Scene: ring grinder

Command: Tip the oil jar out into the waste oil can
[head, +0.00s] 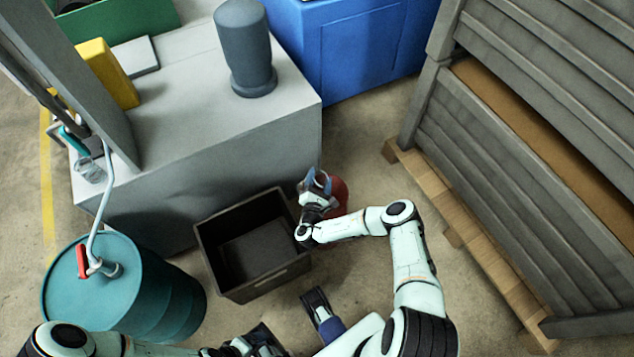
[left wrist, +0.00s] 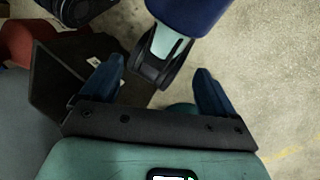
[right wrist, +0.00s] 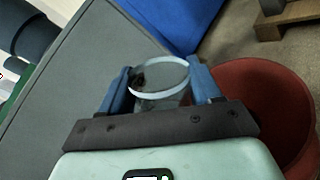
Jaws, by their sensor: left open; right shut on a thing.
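My right gripper (head: 316,182) is shut on a clear glass jar (right wrist: 160,82) with a pale rim. A small dark patch shows inside the jar; whether it holds oil, I cannot tell. A red round container (right wrist: 268,112), likely the waste oil can, stands just right of the jar in the right wrist view. In the head view the red container (head: 340,194) is partly hidden behind my right gripper. My left gripper (left wrist: 157,88) is open and empty, low near the black crate.
An open black crate (head: 286,272) stands on the floor left of my right gripper. A grey bench (head: 200,150) with a grey cylinder (head: 245,50) is behind it. A teal drum (head: 100,290) with a pump is at left. Grey slatted crates (head: 500,160) on a pallet stand at right.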

